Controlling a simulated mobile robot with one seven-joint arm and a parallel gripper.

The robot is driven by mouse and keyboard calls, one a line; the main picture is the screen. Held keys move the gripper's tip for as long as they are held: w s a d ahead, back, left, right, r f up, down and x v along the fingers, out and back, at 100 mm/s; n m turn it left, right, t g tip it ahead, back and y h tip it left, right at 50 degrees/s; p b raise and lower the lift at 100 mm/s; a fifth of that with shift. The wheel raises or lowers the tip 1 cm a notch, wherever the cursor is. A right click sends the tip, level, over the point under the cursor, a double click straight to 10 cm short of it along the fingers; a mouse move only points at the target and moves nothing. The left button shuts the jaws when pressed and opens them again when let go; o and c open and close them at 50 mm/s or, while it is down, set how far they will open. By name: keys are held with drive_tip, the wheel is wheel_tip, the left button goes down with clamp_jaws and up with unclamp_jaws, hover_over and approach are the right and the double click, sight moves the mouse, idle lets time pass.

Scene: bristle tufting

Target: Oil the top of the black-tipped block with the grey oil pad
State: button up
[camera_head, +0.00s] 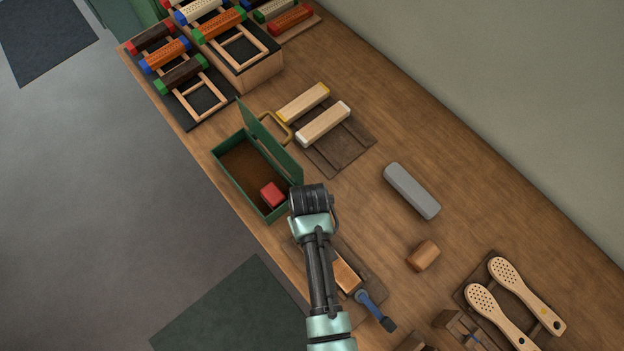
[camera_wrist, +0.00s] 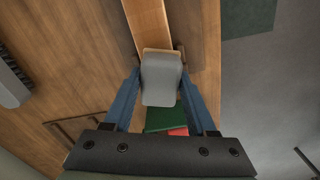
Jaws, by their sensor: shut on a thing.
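My gripper (camera_wrist: 162,90) is shut on the grey oil pad (camera_wrist: 160,75), which sits between its blue fingers. In the wrist view a light wooden block (camera_wrist: 148,22) runs upward from behind the pad. In the head view a wooden block (camera_head: 346,274) lies beside my forearm, partly covered by it, on a dark base (camera_head: 373,272). No black tip can be made out on this block, and I cannot tell whether the pad touches it.
A green box (camera_head: 232,185) with its lid up and a red block (camera_head: 272,194) inside stands left of my wrist. A grey bar (camera_head: 411,190) and brown block (camera_head: 423,255) lie to the right. Yellow-tipped and white-tipped blocks (camera_head: 323,124) lie behind.

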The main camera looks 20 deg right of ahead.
drive_tip(key=r+p, duration=0.2)
drive_tip(key=r, duration=0.2)
drive_tip(key=shift+s, duration=0.2)
wheel_tip(320, 180, up, 3)
drive_tip(key=p, duration=0.3)
drive_tip(key=shift+f, duration=0.1)
drive_tip(key=shift+r+p, duration=0.4)
drive_tip(key=shift+r, duration=0.1)
